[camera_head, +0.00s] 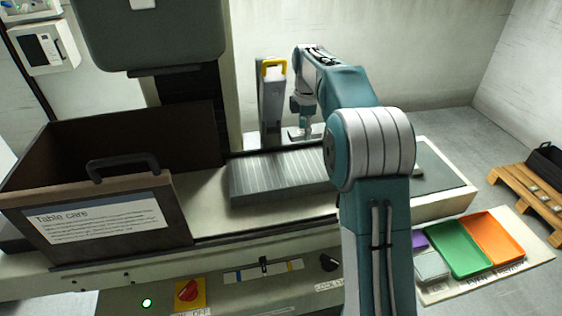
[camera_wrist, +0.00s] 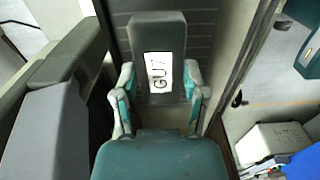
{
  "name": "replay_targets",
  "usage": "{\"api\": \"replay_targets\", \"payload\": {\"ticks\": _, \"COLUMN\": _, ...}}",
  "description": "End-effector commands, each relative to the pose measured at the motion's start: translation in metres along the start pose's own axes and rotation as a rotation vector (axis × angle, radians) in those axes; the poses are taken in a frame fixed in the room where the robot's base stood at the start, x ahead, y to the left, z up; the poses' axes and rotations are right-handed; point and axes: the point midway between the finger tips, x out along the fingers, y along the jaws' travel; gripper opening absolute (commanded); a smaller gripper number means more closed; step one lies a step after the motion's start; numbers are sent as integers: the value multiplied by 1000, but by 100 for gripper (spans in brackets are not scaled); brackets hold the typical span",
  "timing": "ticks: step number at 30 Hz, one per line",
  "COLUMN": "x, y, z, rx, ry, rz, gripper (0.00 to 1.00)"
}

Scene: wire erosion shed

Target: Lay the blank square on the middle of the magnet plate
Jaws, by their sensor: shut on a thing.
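The blank (camera_wrist: 158,30) is a grey block with a white label reading "GU7". My gripper (camera_wrist: 160,85) is shut on it, one finger at each side, in the wrist view. In the head view the blank (camera_head: 314,133) shows as a pale flat piece under my gripper (camera_head: 305,124), near the far edge of the magnet plate. The magnet plate (camera_head: 270,178) is a grey ribbed slab on the machine bed; my arm hides its right part. In the wrist view the plate (camera_wrist: 205,35) lies behind the blank. I cannot tell the gap between them.
A tall grey post with a yellow top (camera_head: 273,68) stands behind the plate, left of my gripper. A brown box with a "Table care" sign (camera_head: 95,215) stands left of the plate. Coloured trays (camera_head: 458,248) lie at lower right. The plate's visible top is clear.

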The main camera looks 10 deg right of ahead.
Motion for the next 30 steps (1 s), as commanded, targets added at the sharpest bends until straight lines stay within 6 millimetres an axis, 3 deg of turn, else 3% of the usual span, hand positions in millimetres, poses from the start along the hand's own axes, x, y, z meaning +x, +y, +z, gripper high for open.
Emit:
{"api": "replay_targets", "payload": {"ticks": 3, "x": 12, "y": -3, "z": -24, "rx": -4, "ry": 0, "rz": -1, "gripper": 0}}
{"api": "replay_targets", "payload": {"ticks": 12, "x": 53, "y": -5, "z": -57, "rx": -2, "ry": 0, "rz": 2, "gripper": 0}}
{"api": "replay_targets", "payload": {"ticks": 17, "x": 61, "y": -6, "z": -63, "rx": -1, "ry": 0, "rz": 2, "gripper": 0}}
{"api": "replay_targets", "payload": {"ticks": 24, "x": 94, "y": -6, "z": -67, "rx": 2, "ry": -2, "rz": 2, "gripper": 0}}
{"api": "replay_targets", "payload": {"ticks": 30, "x": 96, "y": -6, "z": -67, "rx": 2, "ry": -2, "rz": 5, "gripper": 0}}
